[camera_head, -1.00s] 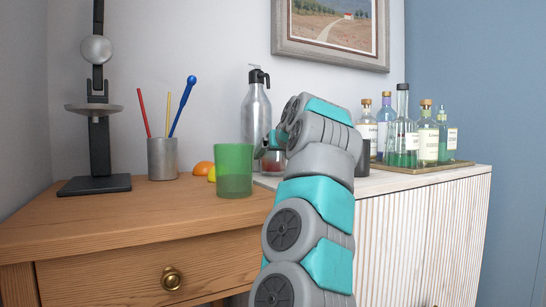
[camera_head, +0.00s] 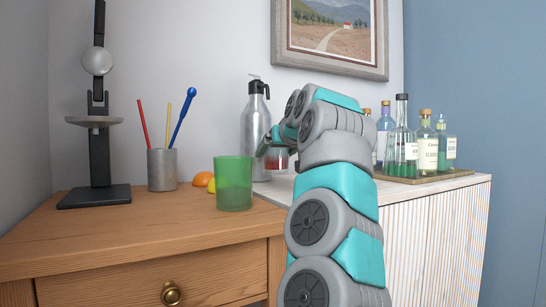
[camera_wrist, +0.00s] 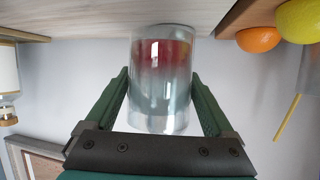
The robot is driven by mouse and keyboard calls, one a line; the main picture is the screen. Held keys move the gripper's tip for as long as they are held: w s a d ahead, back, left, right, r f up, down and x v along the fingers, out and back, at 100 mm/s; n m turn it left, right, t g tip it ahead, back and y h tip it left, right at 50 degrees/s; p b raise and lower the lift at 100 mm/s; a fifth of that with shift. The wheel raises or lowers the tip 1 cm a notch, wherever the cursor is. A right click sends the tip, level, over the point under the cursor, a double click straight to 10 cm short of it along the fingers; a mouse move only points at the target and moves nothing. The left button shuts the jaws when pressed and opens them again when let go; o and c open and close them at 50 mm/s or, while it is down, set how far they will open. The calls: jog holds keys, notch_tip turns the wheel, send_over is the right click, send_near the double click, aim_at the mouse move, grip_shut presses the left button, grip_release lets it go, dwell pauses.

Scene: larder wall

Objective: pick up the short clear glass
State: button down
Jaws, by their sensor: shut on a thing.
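The short clear glass (camera_wrist: 160,110) is between the two fingers of my gripper (camera_wrist: 162,108) in the wrist view, where the scene is upside down. A reddish patch shows in its lower part. My gripper is shut on its sides. In the head view the glass (camera_head: 277,160) is small and partly covered by my arm, in front of the metal pump bottle. It appears held a little above the pale cabinet top (camera_head: 420,186).
A green tumbler (camera_head: 233,184) stands on the wooden desk (camera_head: 130,228), left of the held glass. An orange (camera_head: 202,179), a pencil cup (camera_head: 162,170) and the pump bottle (camera_head: 255,128) are near. Several bottles stand on a tray (camera_head: 440,176) at right.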

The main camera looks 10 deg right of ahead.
jog(key=s+d+b, duration=0.1)
jog(key=s, duration=0.2)
jog(key=s+d+b, duration=0.1)
jog(key=s+b, duration=0.1)
jog(key=s, duration=0.1)
jog(key=s+b, duration=0.1)
jog(key=s, duration=0.1)
jog(key=shift+s+d+r+b, duration=0.35)
jog(key=shift+s+d+b, duration=0.05)
jog(key=shift+s+d+r, duration=0.1)
jog(key=shift+s+d, duration=0.15)
jog(key=shift+s, duration=0.55)
jog(key=shift+s+d+r, duration=0.1)
jog(key=shift+s+d, duration=0.15)
jog(key=shift+s, duration=0.5)
jog(key=shift+s+d+r, duration=0.1)
jog(key=shift+s+d, duration=0.15)
jog(key=shift+s, duration=0.55)
